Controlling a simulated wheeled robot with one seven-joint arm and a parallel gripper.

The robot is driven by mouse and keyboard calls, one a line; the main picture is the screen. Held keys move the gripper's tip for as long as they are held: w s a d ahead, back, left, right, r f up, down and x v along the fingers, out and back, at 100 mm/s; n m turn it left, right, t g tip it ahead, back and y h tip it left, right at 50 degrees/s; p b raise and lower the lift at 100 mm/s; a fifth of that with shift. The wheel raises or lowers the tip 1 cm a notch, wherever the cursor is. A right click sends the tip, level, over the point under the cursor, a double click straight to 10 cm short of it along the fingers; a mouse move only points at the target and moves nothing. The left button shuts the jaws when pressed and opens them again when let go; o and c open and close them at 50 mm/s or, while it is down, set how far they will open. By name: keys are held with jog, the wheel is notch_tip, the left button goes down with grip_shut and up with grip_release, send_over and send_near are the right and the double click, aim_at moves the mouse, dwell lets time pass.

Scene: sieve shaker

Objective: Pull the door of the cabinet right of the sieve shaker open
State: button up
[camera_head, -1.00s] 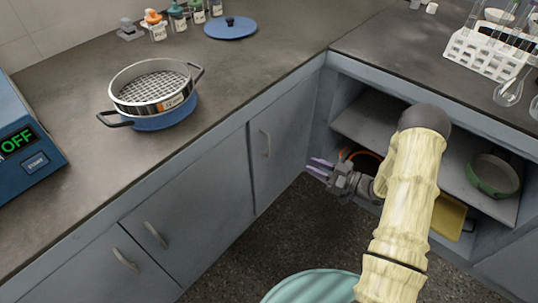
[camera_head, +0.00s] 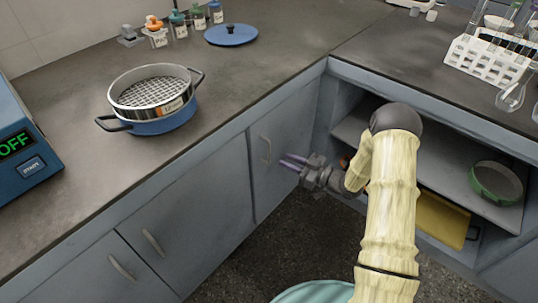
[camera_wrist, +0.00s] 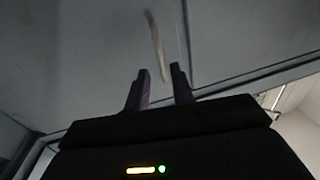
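The sieve shaker's blue control box (camera_head: 28,150) stands on the counter at the left edge in the head view, its display reading OFF. The grey cabinet doors are closed below the counter. The door nearest the corner (camera_head: 283,160) has an upright metal handle (camera_head: 265,150). My gripper (camera_head: 291,162) is open and empty, its purple fingers pointing left, close to this handle.
A sieve (camera_head: 152,90) sits on a blue pan (camera_head: 165,122) on the counter. A blue lid (camera_head: 231,36) and several bottles stand farther back. At right, an open shelf (camera_head: 440,165) holds a green-rimmed bowl (camera_head: 496,183) and a yellow item (camera_head: 440,218).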

aim_at(269, 163)
jog(key=b+x, duration=0.1)
jog(key=x, duration=0.7)
jog(key=shift+c, duration=0.4)
grip_shut()
